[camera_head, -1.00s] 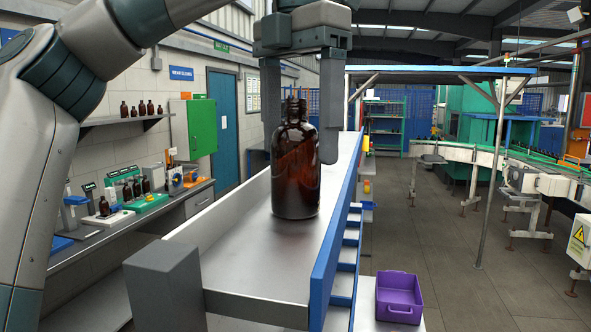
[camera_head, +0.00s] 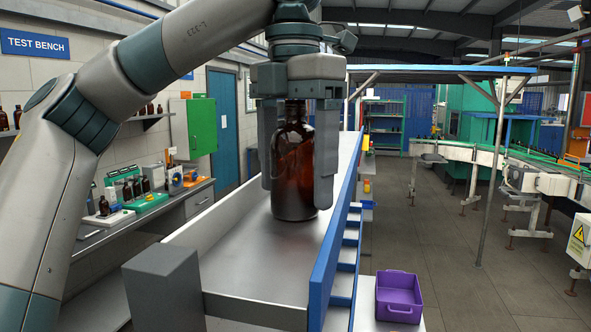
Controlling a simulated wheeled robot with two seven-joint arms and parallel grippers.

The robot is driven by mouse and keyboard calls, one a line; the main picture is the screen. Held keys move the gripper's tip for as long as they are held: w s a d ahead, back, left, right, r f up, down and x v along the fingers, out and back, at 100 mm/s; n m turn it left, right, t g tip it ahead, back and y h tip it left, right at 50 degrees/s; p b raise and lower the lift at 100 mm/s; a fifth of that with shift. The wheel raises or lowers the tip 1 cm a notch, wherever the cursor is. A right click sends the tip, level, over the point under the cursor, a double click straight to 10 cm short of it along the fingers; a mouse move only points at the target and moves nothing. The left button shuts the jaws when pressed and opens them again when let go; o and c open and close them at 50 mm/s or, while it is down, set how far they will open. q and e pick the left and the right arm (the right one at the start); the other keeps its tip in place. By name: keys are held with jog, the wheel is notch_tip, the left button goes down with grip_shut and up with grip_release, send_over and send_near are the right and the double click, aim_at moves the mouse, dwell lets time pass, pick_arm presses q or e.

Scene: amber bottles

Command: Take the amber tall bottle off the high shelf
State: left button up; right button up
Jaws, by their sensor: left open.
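The amber tall bottle (camera_head: 293,170) stands upright on the high shelf (camera_head: 245,265), a grey metal surface with a blue side rail. My left gripper (camera_head: 298,190) points straight down over the bottle. Its two fingers are open, one on the left and one on the right of the bottle, reaching down to its lower body. The left finger shows a small gap to the bottle; the right finger overlaps the bottle's right edge in the picture, so I cannot tell whether it touches. The bottle's top is close under the gripper body. My right gripper is not in view.
A blue rail (camera_head: 335,240) runs along the shelf's right side, and a grey block (camera_head: 163,285) stands at its near left corner. A purple bin (camera_head: 399,297) sits lower right. A workbench with small amber bottles is at left.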

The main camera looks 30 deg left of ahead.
aim_at(294, 125)
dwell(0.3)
pick_arm(q)
jog(key=c, duration=1.3)
jog(key=shift+r, duration=0.25)
jog(key=shift+r, duration=0.85)
notch_tip(294, 125, up, 2)
jog(key=shift+r, duration=0.1)
jog(key=w+d+r, duration=0.2)
jog(key=d, duration=0.1)
jog(key=w+d+r, duration=0.2)
jog(key=w+d, duration=0.1)
jog(key=w+d+r, duration=0.2)
jog(key=shift+w+d+r+p, duration=0.35)
jog(key=shift+w+d+p, duration=0.05)
